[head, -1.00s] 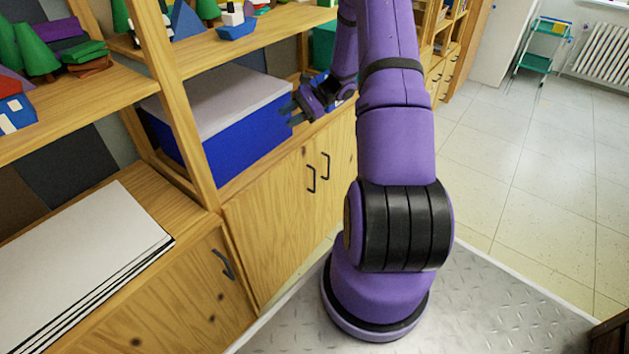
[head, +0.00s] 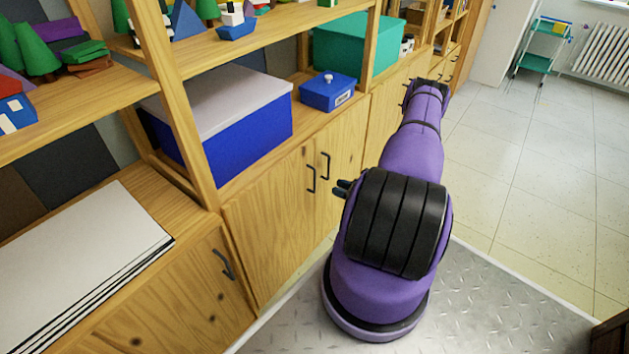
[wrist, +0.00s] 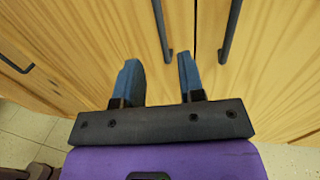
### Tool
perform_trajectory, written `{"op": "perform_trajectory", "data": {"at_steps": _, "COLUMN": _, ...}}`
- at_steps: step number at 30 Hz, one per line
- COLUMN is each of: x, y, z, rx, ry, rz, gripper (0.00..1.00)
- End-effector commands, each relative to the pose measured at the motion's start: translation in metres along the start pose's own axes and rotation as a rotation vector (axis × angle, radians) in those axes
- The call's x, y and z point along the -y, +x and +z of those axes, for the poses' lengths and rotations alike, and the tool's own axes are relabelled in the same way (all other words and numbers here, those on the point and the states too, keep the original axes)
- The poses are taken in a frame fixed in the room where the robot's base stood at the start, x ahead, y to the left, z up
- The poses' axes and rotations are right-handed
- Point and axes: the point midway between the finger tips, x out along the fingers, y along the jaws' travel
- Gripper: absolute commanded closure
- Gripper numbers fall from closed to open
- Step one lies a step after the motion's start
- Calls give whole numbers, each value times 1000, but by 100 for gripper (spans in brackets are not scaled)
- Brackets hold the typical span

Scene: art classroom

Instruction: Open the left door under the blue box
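The large blue box (head: 245,132) with a grey lid stands on the shelf in the head view. Below it is a cabinet with a left door (head: 265,230) and a right door (head: 338,185), both shut. The left door's dark handle (head: 311,179) also shows in the wrist view (wrist: 161,28). The right door's handle (head: 325,166) is beside it, also in the wrist view (wrist: 231,28). My gripper (head: 343,188) is open and empty, in front of the doors. In the wrist view its blue fingers (wrist: 160,78) frame the left handle's lower end; the handle appears beyond the tips.
A small blue lidded box (head: 328,92) and a teal box (head: 343,45) stand farther along the shelf. A lower cabinet door with a handle (head: 222,263) is at left, with white sheets (head: 85,250) on top. Tiled floor (head: 510,190) is open at right.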

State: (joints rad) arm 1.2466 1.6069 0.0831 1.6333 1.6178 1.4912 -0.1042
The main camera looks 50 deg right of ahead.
Motion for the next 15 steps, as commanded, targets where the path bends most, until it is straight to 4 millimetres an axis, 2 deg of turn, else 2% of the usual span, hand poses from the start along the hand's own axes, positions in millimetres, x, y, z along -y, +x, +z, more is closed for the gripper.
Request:
{"op": "perform_trajectory", "data": {"at_steps": 5, "x": 0, "y": 11, "z": -3, "rx": 3, "ry": 4, "rz": -8, "gripper": 64}}
{"op": "perform_trajectory", "data": {"at_steps": 15, "x": 0, "y": 69, "z": -3, "rx": 2, "ry": 4, "rz": -5, "gripper": 64}}
